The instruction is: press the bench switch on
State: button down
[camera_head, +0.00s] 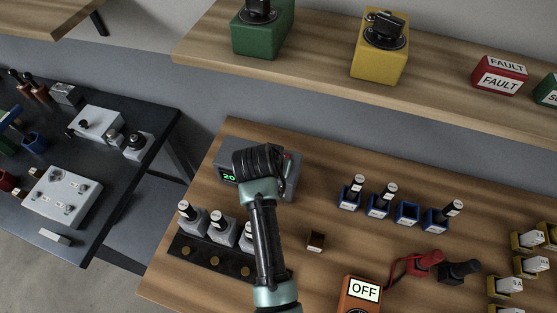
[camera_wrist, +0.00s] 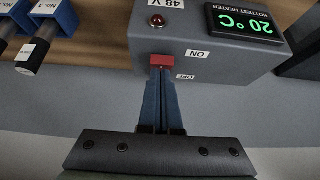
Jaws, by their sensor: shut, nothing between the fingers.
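The bench switch is a red block (camera_wrist: 163,61) on the front of a grey box (camera_wrist: 215,62) in the wrist view. An ON label (camera_wrist: 198,54) and an OFF label (camera_wrist: 186,77) sit beside it, upside down. My gripper (camera_wrist: 161,72) is shut and empty. Its fingertips are right at the red switch and cover part of it; I cannot tell whether they touch. The lamp (camera_wrist: 157,20) by the 48 V label is dark red. The green display reads 20 °C, hottest heater. In the head view my arm hides the switch and much of the grey box (camera_head: 291,170).
Blue holders (camera_head: 407,212) with labelled cylinders stand right of the box. A dark tray (camera_head: 215,262) with grey labelled pieces lies in front. An orange meter (camera_head: 361,293) reading OFF is at the front. A shelf (camera_head: 320,55) runs behind.

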jog(key=shift+f, duration=0.1)
jog(key=shift+s+a+f+t+b, duration=0.1)
jog(key=shift+s+f+t+b, duration=0.1)
jog(key=shift+f+b, duration=0.2)
jog(key=shift+s+f+t+b, duration=0.1)
jog(key=shift+f+t+b, duration=0.15)
jog(key=shift+b, duration=0.25)
jog(key=shift+f+t+h+b, duration=0.15)
jog(key=shift+t+h+b, duration=0.2)
jog(key=shift+b, duration=0.1)
jog(key=shift+r+p, duration=0.35)
jog(key=shift+w+r, duration=0.1)
jog(key=shift+r+p, duration=0.7)
jog(key=shift+p, duration=0.05)
